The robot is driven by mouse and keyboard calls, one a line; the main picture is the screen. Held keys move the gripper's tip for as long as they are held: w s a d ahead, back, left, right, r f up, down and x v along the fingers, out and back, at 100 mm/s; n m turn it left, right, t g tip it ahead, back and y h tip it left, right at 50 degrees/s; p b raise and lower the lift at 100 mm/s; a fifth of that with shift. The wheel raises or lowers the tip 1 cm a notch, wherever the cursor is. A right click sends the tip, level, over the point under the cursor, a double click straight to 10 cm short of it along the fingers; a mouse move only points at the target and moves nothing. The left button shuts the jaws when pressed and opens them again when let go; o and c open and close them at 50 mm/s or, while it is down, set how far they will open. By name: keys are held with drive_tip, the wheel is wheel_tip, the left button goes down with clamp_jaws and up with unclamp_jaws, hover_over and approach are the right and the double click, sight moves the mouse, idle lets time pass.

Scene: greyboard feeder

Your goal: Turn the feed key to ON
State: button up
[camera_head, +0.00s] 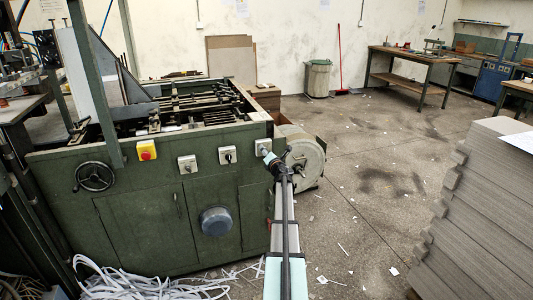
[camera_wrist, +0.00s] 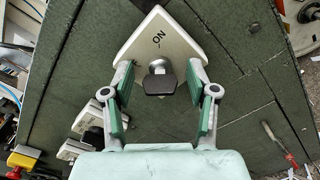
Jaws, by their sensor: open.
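The feed key is a dark, flat key grip (camera_wrist: 160,84) on a silver round lock, mounted on a white switch box (camera_wrist: 181,38) marked ON. In the wrist view the grip lies crosswise, and the ON mark is above the lock. My gripper (camera_wrist: 160,90) is open, with one green-padded finger on each side of the key and visible gaps between. In the head view, my gripper (camera_head: 274,162) is at the rightmost white switch box (camera_head: 263,147) on the green machine (camera_head: 130,215). The key itself is hidden or too small there.
Two similar white boxes (camera_head: 187,164) (camera_head: 227,155) and a yellow box with a red button (camera_head: 146,150) sit left on the same panel. A round motor housing (camera_head: 302,158) stands right of it. A greyboard stack (camera_head: 470,215) is at far right, with open floor between.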

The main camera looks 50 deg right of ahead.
clamp_jaws()
drive_tip(key=shift+r+m+p, duration=0.15)
drive_tip(key=shift+m+p, duration=0.25)
drive_tip(key=m+p, duration=0.3)
drive_tip(key=shift+r, duration=0.1)
drive_tip(key=m+p, duration=0.5)
drive_tip(key=m, duration=0.1)
drive_tip(key=m+p, duration=0.6)
drive_tip(key=m, duration=0.2)
drive_tip(key=shift+f+m+p, duration=0.2)
drive_tip(key=shift+m+p, duration=0.1)
